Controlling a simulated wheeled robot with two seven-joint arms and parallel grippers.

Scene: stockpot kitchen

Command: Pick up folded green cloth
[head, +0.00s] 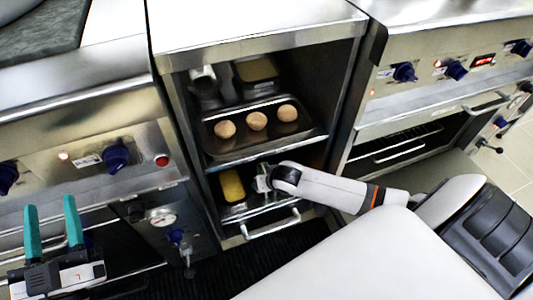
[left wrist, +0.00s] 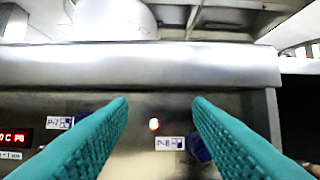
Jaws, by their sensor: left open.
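I see no folded green cloth in either view. My left gripper (head: 51,208) has teal fingers and is open and empty, in front of the cooker at the lower left. In the left wrist view its fingers (left wrist: 160,102) stand wide apart before a steel control panel, with nothing between them. My right arm reaches across to the lower shelf of the open cabinet. Its gripper (head: 262,181) is small and partly hidden there, beside a yellow item (head: 232,185); I cannot tell whether they touch.
The cabinet's upper shelf holds a tray (head: 222,150) with three round buns, and a yellowish container (head: 256,70) behind it. A drawer handle (head: 270,226) sits below. Cookers with blue knobs (head: 116,155) flank the cabinet. A large pot (left wrist: 115,18) stands above the panel.

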